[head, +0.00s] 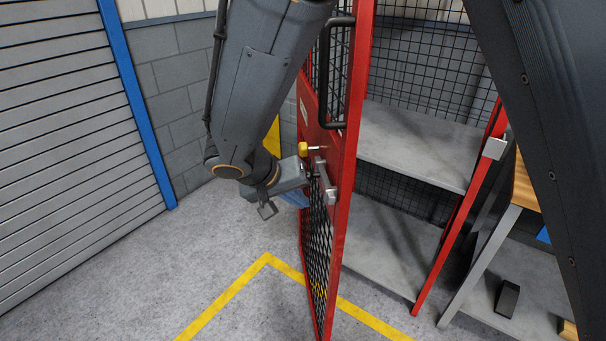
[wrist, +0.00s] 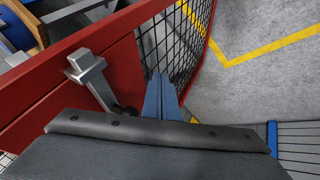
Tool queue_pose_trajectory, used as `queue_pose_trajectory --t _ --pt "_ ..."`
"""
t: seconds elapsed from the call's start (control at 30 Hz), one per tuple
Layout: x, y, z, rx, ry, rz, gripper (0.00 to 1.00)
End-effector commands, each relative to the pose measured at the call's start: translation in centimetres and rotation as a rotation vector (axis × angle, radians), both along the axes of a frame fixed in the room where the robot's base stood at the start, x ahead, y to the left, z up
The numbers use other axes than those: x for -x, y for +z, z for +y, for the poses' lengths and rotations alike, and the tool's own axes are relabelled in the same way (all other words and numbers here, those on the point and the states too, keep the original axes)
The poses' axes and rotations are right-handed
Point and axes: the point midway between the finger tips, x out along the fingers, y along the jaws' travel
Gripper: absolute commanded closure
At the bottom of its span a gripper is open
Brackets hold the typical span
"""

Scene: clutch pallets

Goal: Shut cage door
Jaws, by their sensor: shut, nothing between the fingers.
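The red cage door (head: 345,190) with black mesh stands open, its edge towards me in the head view. It has a black bar handle (head: 325,75), a grey metal latch (head: 326,188) and a yellow knob (head: 305,149). In the wrist view my gripper (wrist: 161,95) is shut and empty, pointing at the mesh beside the red frame and the latch (wrist: 92,78). I cannot tell whether the fingers touch the door.
The cage's grey shelves (head: 405,140) show to the right of the door. A red post with a grey catch (head: 495,148) stands further right, near a wooden-topped bench (head: 523,190). Yellow floor lines (head: 230,293) run under the door. Open floor lies left, before a roller shutter (head: 75,120).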

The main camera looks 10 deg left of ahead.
Motion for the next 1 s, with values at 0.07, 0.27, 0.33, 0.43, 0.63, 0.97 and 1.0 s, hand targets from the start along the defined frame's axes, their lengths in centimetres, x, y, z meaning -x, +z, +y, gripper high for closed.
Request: queue_pose_trajectory --t 0.07,0.27,0.33,0.43,0.63,0.97,1.0 --pt "-0.6 -0.5 -0.9 0.002 -0.003 0.002 1.0" --pt "-1.4 -0.4 -3.1 0.001 0.001 0.0 1.0" --pt "-1.6 -0.5 -3.5 0.0 -0.001 0.001 1.0" --pt "-1.7 -0.5 -3.8 -0.001 0.0 0.0 1.0" --pt "-1.8 -0.6 -3.9 0.0 0.001 0.001 1.0" --pt "-2.0 -0.6 -4.3 -0.002 0.024 0.0 1.0" --pt "-2.2 -0.6 -4.5 -0.003 0.035 -0.001 1.0"
